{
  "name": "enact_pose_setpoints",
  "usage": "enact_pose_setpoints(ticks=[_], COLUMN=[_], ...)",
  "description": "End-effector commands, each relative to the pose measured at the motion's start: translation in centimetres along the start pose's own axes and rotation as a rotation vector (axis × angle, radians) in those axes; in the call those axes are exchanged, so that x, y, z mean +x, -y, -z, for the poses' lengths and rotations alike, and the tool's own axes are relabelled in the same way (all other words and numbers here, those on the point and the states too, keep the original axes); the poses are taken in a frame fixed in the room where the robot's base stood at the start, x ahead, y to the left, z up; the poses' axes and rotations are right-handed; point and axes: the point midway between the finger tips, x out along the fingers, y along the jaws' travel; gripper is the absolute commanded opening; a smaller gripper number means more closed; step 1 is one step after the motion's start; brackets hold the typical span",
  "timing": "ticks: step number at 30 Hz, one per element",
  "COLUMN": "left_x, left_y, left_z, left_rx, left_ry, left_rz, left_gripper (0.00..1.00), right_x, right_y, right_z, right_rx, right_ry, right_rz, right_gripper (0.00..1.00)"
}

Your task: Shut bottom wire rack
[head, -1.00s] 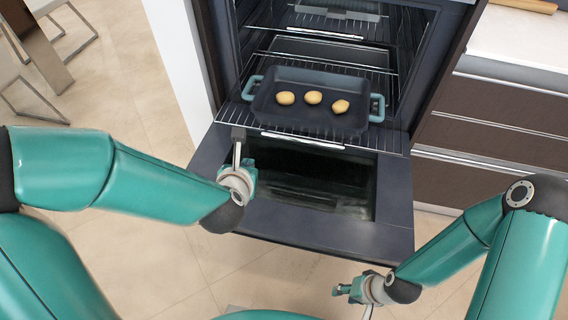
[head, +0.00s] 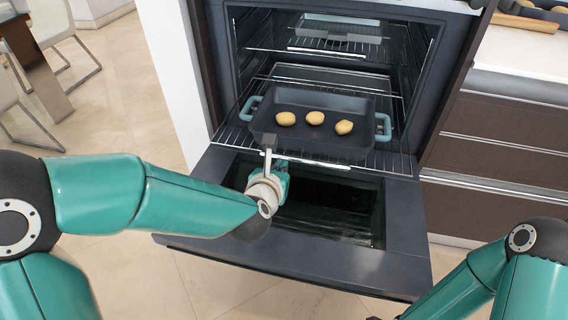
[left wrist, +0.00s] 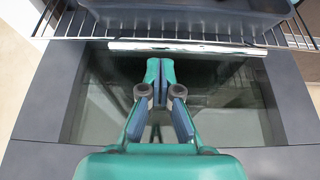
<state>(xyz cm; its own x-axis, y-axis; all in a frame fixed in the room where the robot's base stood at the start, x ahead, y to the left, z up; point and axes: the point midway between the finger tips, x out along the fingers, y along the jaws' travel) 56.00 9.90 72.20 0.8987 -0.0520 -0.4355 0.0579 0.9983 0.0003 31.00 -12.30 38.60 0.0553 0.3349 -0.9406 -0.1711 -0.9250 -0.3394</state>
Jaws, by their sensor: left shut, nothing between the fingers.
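The bottom wire rack (head: 232,136) is pulled partly out over the open oven door (head: 390,262). Its pale front bar (head: 312,160) also shows in the left wrist view (left wrist: 187,47). A dark baking tray with teal handles (head: 262,120) sits on the rack and holds several potato-like pieces (head: 314,118). My left gripper (head: 282,184) is just in front of the rack's front bar, left of its middle. In the left wrist view my left gripper (left wrist: 160,72) is shut and empty, its tips just short of the bar. My right gripper is out of view.
An upper rack with a grey pan (head: 340,32) is inside the oven. The lowered door with its dark glass lies below the rack. Brown drawers (head: 495,155) stand to the right. Open floor (head: 120,120) is to the left.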

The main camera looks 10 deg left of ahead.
Motion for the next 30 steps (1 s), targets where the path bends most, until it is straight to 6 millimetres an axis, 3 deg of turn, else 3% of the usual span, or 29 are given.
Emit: enact_pose_setpoints(ticks=[3, 9, 23, 30], left_x=[2.1, 3.9, 4.3, 5.4], left_y=[0.0, 0.0, 0.0, -1.3], left_z=[0.1, 0.0, 0.0, -0.4], left_rx=[-0.001, -0.001, -0.001, -0.012], left_ry=[-0.002, -0.001, 0.000, 0.001], left_rz=[-0.001, 0.000, 0.000, -0.021], left_gripper=[0.00, 0.00, 0.00, 0.00], right_x=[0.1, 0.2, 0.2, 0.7], right_y=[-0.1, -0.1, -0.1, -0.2], right_z=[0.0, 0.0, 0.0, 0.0], right_rx=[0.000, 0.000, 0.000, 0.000], right_ry=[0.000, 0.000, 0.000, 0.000], right_rz=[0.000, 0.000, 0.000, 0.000], right_gripper=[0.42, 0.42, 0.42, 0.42])
